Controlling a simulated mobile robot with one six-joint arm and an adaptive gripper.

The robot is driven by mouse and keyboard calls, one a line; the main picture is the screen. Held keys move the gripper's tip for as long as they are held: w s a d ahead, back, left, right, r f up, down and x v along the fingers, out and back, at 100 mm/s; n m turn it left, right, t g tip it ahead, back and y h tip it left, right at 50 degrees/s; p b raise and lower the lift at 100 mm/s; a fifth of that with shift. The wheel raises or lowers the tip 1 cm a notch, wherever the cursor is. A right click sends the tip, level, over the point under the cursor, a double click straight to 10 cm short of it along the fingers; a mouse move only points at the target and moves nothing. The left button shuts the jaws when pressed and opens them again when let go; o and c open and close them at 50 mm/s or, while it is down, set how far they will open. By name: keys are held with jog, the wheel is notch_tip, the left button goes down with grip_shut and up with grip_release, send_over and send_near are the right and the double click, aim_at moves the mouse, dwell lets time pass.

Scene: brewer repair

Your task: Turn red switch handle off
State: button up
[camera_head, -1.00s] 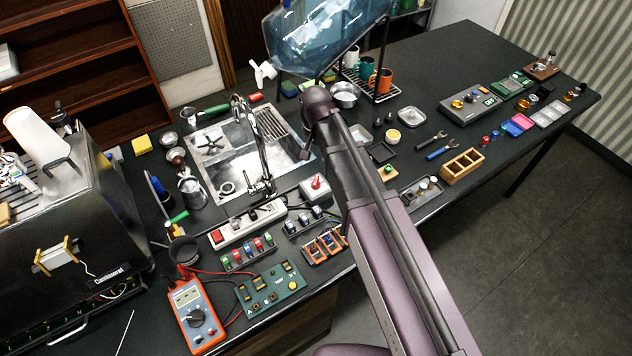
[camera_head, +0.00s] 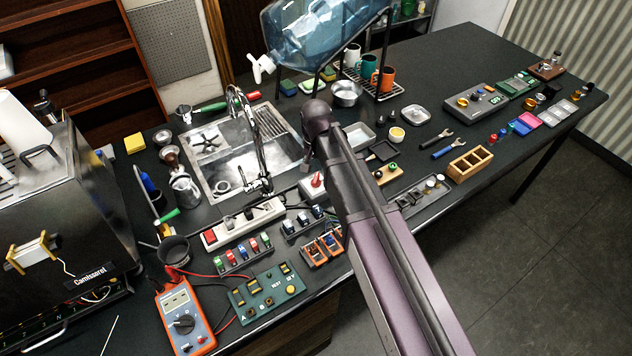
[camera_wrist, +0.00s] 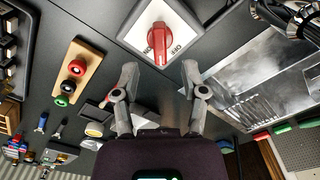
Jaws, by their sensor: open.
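The handle points toward my gripper. My gripper (camera_wrist: 158,72) is open, its two fingers apart on either side of the handle's near end, with no contact visible. In the head view the red handle (camera_head: 317,180) and box (camera_head: 309,190) show just left of my arm, partly covered by it. My fingertips are hidden there.
A metal sink with a tap (camera_head: 262,150) lies behind the box. A power strip (camera_head: 243,225) and small switch blocks lie in front. A wooden strip with round buttons (camera_wrist: 75,70) is near the box.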

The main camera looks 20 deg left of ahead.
aim_at(316, 177)
jog(key=shift+f+b, duration=2.1)
jog(key=shift+f, duration=0.3)
grip_shut()
